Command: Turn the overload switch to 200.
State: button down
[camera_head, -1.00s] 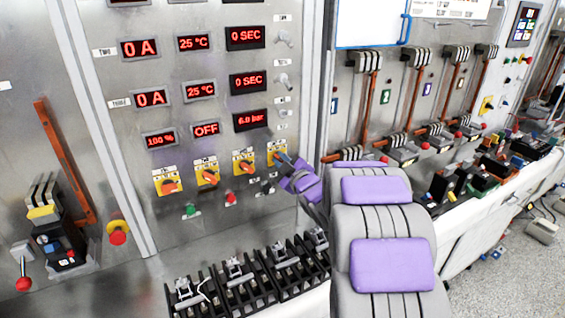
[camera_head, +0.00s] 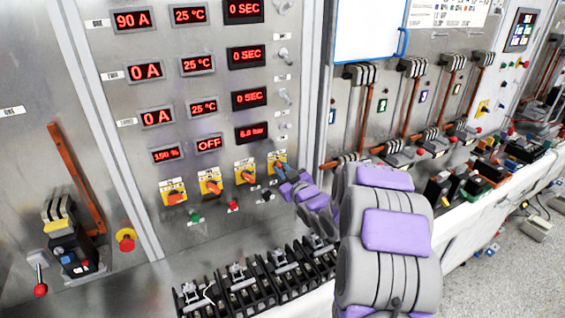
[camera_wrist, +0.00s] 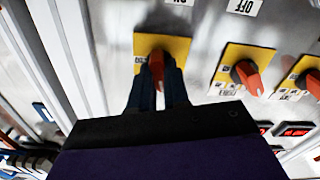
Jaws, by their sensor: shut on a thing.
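Four orange rotary switches on yellow plates form a row low on the grey panel. My gripper (camera_head: 281,168) is at the rightmost switch (camera_head: 277,156) in the head view. In the wrist view my gripper (camera_wrist: 159,84) is shut on that switch's orange knob (camera_wrist: 156,60), one dark finger on each side. The fingers hide part of the knob and its dial marks, so I cannot read its setting.
The other switches (camera_head: 245,172) stand close by on the left. Small green (camera_head: 195,218) and red (camera_head: 233,206) buttons sit below the row. Black breaker units (camera_head: 245,284) line the bench underneath. A metal panel edge (camera_head: 315,90) rises just right of the switch.

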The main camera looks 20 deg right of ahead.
jog(key=shift+f+m+p, duration=0.2)
jog(key=shift+m+p, duration=3.7)
jog(key=shift+m, duration=2.1)
jog(key=c, duration=1.1)
grip_release()
jog(key=shift+w+d, duration=0.15)
jog(key=shift+d, duration=0.05)
